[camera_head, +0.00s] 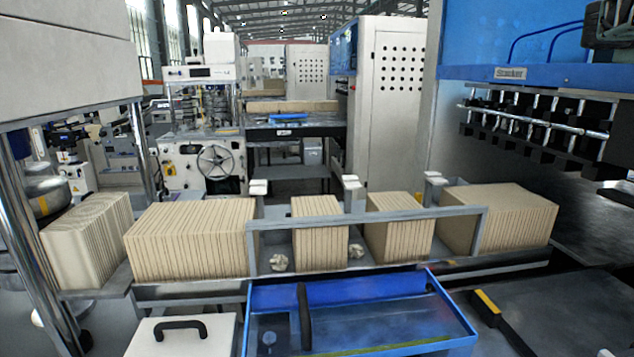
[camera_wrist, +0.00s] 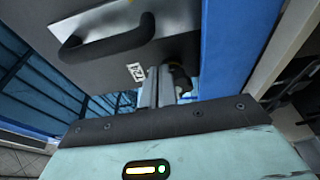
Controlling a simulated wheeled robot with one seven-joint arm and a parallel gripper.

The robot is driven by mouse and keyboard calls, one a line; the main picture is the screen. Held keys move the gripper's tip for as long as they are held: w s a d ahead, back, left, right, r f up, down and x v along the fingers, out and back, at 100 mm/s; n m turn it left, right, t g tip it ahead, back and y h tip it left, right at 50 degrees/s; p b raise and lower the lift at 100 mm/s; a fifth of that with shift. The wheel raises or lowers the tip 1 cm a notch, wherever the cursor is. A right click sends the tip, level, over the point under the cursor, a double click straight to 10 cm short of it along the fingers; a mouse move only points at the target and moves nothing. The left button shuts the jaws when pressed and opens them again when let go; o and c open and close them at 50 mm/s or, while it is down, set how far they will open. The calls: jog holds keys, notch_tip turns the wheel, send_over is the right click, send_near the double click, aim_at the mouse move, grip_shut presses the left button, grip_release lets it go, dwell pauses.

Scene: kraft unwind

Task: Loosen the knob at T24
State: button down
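In the wrist view a small white label (camera_wrist: 136,72), turned on its side, seems to read T24. It sits on a grey panel below a black curved handle (camera_wrist: 100,45). Just right of the label is a small dark rounded part (camera_wrist: 180,76), which may be the knob; its shape is partly hidden. The grey fingers of my gripper (camera_wrist: 164,85) reach up to this part. I cannot tell whether they touch it or how far apart they are. My gripper does not show in the head view.
In the head view a blue tray (camera_head: 365,300) stands in front of rows of brown board stacks (camera_head: 190,238) behind a grey rail. A white box with a black handle (camera_head: 180,328) is at lower left. A blue machine (camera_head: 540,60) rises on the right.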

jog(key=b+v, duration=0.4)
jog(key=v, duration=0.2)
jog(key=shift+w+a, duration=0.15)
jog(key=shift+w, duration=0.2)
dwell(0.5)
jog(key=w+d+f+m+g+h+p, duration=0.1)
jog(key=d+f+m+g+p, duration=0.1)
jog(key=d+m+g+p, duration=0.1)
jog(key=shift+d+f+g+p, duration=0.15)
jog(key=shift+d+g+p, duration=0.7)
jog(key=shift+d, duration=0.5)
